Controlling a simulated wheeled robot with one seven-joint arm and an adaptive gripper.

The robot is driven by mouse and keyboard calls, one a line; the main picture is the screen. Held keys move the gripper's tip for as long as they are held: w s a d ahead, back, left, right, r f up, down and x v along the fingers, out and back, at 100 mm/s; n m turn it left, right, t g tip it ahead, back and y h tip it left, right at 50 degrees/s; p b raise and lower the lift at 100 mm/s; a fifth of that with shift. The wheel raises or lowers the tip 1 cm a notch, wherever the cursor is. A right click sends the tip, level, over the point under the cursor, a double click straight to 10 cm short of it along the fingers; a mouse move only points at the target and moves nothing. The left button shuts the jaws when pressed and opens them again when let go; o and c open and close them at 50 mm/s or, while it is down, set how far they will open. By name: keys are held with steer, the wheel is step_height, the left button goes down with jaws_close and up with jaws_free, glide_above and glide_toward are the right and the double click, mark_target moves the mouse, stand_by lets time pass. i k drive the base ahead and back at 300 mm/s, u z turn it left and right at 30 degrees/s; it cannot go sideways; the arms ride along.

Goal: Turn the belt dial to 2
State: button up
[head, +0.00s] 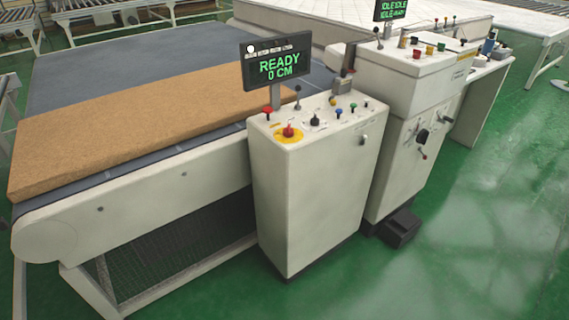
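The nearer white control console (300,200) stands at the side of the conveyor belt. Its sloped top carries a black knob (315,121) that looks like a dial; its label and setting are too small to read. A red emergency button on a yellow base (289,133) sits to the left of this knob. The display (278,63) above the console reads "READY 0 CM" in green. A second console (425,90) behind has black knobs (422,136) on its front face. I cannot tell which knob is the belt dial. My gripper is not in view.
A tan mattress slab (130,120) lies on the grey belt (100,68). A black foot pedal (400,229) sits on the floor. The green floor at right is clear.

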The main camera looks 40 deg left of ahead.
mark_target(315, 122)
steer(key=u, duration=1.1)
steer(key=k, duration=0.5)
steer(key=z, duration=1.3)
steer(key=i, duration=0.95)
steer(key=u, duration=2.1)
steer(key=i, duration=0.15)
steer(key=u, duration=0.1)
